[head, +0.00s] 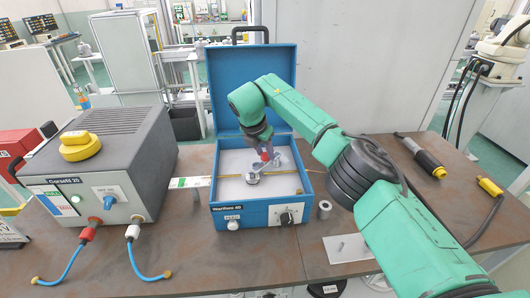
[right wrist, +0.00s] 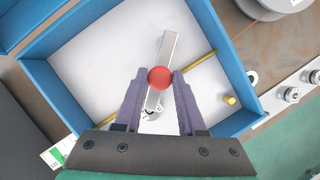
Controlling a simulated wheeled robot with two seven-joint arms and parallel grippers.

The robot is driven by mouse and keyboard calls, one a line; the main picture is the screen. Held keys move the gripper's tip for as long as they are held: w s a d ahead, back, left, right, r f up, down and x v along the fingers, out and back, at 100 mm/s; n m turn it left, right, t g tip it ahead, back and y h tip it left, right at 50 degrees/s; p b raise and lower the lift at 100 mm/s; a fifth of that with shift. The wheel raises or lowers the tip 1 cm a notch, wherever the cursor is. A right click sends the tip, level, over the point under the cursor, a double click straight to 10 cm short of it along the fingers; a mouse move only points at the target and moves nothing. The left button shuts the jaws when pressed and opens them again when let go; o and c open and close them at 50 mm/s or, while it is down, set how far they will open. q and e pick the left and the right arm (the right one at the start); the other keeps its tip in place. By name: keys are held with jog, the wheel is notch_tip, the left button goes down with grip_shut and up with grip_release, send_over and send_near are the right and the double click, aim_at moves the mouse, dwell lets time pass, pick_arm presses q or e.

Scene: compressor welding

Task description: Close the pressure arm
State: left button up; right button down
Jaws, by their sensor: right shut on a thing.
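The pressure arm (right wrist: 169,50) is a silver bar with a red ball knob (right wrist: 160,77), inside the open blue box (head: 254,216). In the head view its silver base (head: 252,178) stands on the white floor of the box. My right gripper (head: 265,151) reaches down into the box from above. In the right wrist view its two purple fingers (right wrist: 160,80) are closed on the red knob from both sides. The lower part of the pressure arm is partly hidden by the fingers. My left gripper is not in view.
The raised blue lid (head: 230,75) stands behind the box. A grey welding unit (head: 105,155) with red and white cable plugs is at the left. A thin yellow rod (right wrist: 197,62) crosses the box. A black-and-yellow tool (head: 422,155) lies at the right on the brown table (head: 190,262).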

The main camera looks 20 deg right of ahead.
jog(key=shift+w+r, duration=0.1)
jog(key=shift+r, duration=0.05)
jog(key=c, duration=0.5)
grip_release()
jog(key=shift+a+r, duration=0.15)
jog(key=shift+r, duration=0.1)
jog(key=b+v, duration=0.2)
jog(key=v, duration=1.2)
jog(key=shift+a+f, duration=0.1)
jog(key=shift+f, duration=0.05)
